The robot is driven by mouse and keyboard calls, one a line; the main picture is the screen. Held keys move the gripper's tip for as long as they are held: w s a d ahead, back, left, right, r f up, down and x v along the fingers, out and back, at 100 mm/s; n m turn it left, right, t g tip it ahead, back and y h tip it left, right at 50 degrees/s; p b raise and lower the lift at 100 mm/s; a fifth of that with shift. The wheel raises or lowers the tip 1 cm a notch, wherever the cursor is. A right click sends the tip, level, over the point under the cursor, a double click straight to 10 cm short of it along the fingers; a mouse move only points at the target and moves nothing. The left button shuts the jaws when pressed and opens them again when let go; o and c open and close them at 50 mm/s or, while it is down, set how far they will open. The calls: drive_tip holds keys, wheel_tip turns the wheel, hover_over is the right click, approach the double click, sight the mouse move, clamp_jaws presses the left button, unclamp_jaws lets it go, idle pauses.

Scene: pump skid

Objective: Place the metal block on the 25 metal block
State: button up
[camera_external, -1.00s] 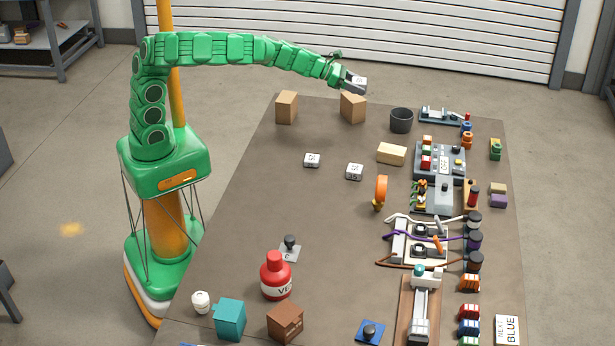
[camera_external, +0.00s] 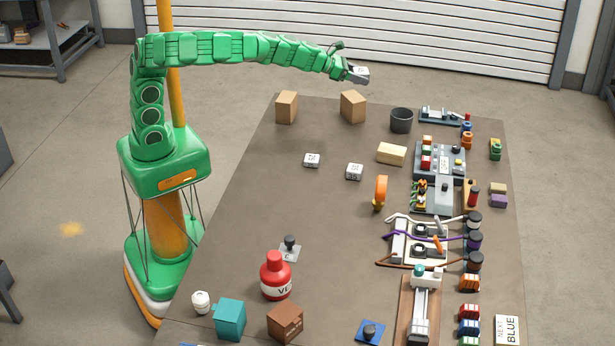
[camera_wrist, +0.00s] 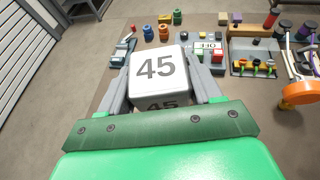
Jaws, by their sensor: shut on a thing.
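My gripper (camera_external: 357,75) is shut on a white-faced metal block (camera_wrist: 150,88) marked 45. In the wrist view the block sits between the two grey fingers of my gripper (camera_wrist: 160,62). In the external view the arm holds it high, beyond the far edge of the table. Two similar blocks lie apart on the table: a left block (camera_external: 312,160) and a right block (camera_external: 354,172). Their numbers are too small to read surely now, so I cannot tell which is the 25 block. Both have clear tops.
Two cardboard boxes (camera_external: 287,107) (camera_external: 352,106) and a dark bucket (camera_external: 401,120) stand near the far edge. A tan block (camera_external: 391,153) and an orange ring-shaped object (camera_external: 381,190) are right of the metal blocks. Table left of the blocks is bare.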

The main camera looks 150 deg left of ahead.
drive_tip(key=shift+w+d+f+n+g+y, duration=0.1)
drive_tip(key=shift+w+d+n+g+y, duration=0.4)
drive_tip(key=shift+d+n+g, duration=0.2)
drive_tip(key=shift+w+d+f+n+g, duration=0.15)
drive_tip(key=shift+w+d+n+g, duration=0.05)
drive_tip(key=shift+d+n+g, duration=0.55)
drive_tip(key=shift+d+n+g+y, duration=0.5)
drive_tip(key=shift+d+n+g, duration=1.05)
drive_tip(key=shift+d+g, duration=0.6)
drive_tip(key=n+g, duration=0.5)
hover_over(311, 158)
drive_tip(key=shift+h, duration=0.4)
wheel_tip(311, 158, down, 25)
drive_tip(key=shift+w+f, duration=0.1)
drive_tip(key=shift+f, duration=0.1)
drive_tip(key=o, duration=1.3)
drive_tip(key=shift+f, duration=0.1)
drive_tip(key=shift+o, duration=0.2)
